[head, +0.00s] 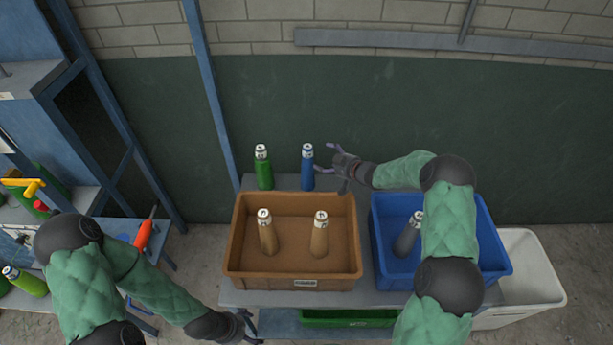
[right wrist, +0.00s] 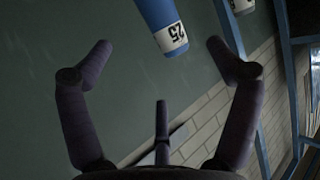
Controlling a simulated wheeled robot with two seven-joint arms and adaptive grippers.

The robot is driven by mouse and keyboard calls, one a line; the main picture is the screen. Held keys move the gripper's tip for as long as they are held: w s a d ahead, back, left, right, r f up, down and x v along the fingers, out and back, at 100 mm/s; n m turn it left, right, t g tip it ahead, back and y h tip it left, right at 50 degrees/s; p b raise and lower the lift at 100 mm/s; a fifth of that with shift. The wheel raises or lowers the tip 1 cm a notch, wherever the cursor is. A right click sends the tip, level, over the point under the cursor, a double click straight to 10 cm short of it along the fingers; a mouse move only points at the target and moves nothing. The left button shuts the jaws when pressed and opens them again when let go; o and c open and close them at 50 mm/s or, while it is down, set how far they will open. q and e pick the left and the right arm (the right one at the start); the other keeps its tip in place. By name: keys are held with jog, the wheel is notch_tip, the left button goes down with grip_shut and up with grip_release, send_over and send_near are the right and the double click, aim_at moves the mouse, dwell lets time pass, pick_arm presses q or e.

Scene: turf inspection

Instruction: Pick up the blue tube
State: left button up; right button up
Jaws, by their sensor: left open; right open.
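The blue tube (head: 307,168) with a white, numbered top stands upright at the back of the table, behind the brown crate. In the right wrist view the blue tube (right wrist: 163,22) comes in from the top edge, ahead of and between the spread fingers; its label reads 25. My right gripper (head: 322,160) is open just right of the tube, with its fingers pointing at it and nothing held. It also shows in the right wrist view (right wrist: 155,60). My left gripper (head: 247,325) is open and empty, low in front of the brown crate's left corner.
A green tube (head: 263,169) stands left of the blue one. The brown crate (head: 290,283) holds two tan tubes. The blue crate (head: 490,235) holds a dark grey tube (head: 408,238), partly beside my right arm. A white bin (head: 535,270) stands at right.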

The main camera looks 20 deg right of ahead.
aim_at(310, 154)
jog(key=shift+f+b+x, duration=0.1)
jog(key=shift+b+x, duration=0.35)
jog(key=shift+x, duration=2.35)
jog(key=shift+f+b+x, duration=0.15)
jog(key=shift+b+x, duration=0.3)
jog(key=shift+x, duration=2.3)
jog(key=shift+s, duration=0.1)
jog(key=c, duration=1.5)
